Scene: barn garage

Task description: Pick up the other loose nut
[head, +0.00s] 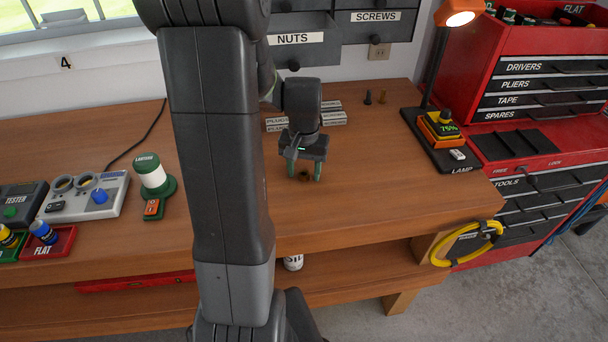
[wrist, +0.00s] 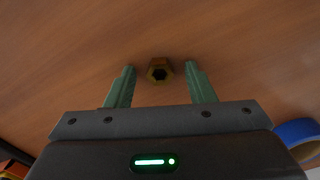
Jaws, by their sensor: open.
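A brass-coloured hex nut (wrist: 160,70) lies on the wooden bench top with its hole facing the wrist camera. In the head view the nut (head: 304,176) is a small dark spot between my fingertips. My gripper (wrist: 159,72) is open, with one green finger on each side of the nut and a gap on both sides. In the head view my gripper (head: 304,177) points down at the bench. The drawer labelled NUTS (head: 303,42) is at the back, partly hidden by my arm.
Small boxes labelled PLUGS (head: 333,118) stand just behind my gripper. A lamp (head: 440,140) and red tool chest (head: 540,150) are at the right. A lantern (head: 152,176) and testers are at the left. The bench front is clear.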

